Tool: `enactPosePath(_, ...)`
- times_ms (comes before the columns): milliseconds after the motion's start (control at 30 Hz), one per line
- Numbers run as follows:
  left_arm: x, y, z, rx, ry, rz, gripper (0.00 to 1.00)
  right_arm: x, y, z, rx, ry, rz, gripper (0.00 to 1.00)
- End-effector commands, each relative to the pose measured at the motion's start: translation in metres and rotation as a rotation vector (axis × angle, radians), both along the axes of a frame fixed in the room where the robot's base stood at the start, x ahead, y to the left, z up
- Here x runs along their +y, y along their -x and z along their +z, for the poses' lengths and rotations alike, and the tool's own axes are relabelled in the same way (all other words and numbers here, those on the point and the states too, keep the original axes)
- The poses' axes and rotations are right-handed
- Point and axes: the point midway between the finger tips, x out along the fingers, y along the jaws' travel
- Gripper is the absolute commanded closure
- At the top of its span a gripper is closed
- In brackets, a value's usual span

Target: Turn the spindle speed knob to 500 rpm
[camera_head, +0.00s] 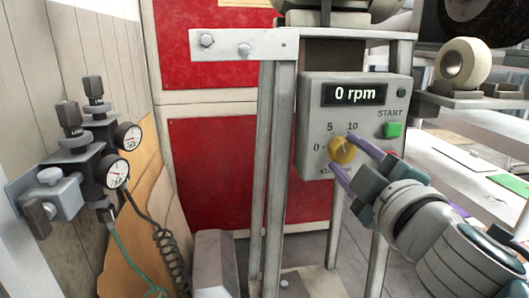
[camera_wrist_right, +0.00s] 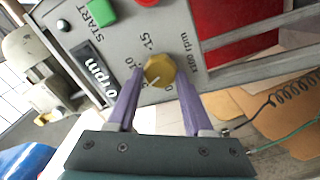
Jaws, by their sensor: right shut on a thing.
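The yellow spindle speed knob (camera_head: 341,151) sits on the front of a grey control box (camera_head: 312,115). Its scale reads 0, 5, 10 and 15, marked x100 rpm. The display (camera_head: 354,94) reads 0 rpm. My right gripper (camera_head: 342,153) has its purple fingers on opposite sides of the knob, gripping it. In the right wrist view, the knob (camera_wrist_right: 159,70) lies between the two fingertips (camera_wrist_right: 160,74). A pale mark on the knob faces the low end of the scale, but its exact setting is hard to read. My left gripper is out of view.
A green START button (camera_head: 393,130) is above and right of the knob; a red button (camera_wrist_right: 147,3) is close by. A metal post (camera_head: 270,160) stands left of the box. Gauges with valves (camera_head: 117,173) and a coiled hose are at far left.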

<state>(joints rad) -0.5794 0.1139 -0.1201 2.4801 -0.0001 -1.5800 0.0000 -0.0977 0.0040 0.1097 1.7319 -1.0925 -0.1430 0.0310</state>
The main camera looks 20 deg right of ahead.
Motion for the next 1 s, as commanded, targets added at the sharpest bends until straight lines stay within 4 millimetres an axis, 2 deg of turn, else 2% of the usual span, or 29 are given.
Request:
enactPosePath(300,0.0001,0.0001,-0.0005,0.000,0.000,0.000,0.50,0.0000,0.0001,-0.0006,0.027,0.105,0.000,1.00)
enactPosePath(800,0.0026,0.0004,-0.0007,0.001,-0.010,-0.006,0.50,-0.0001,0.0001,-0.0005,0.030,0.122,-0.001,1.00)
enactPosePath(833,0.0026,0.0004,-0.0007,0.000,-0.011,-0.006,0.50,-0.0002,0.0001,-0.0005,0.030,0.122,-0.001,0.48)
enactPosePath(1000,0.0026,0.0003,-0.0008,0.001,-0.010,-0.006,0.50,-0.0001,0.0000,-0.0004,0.030,0.121,-0.001,0.29)
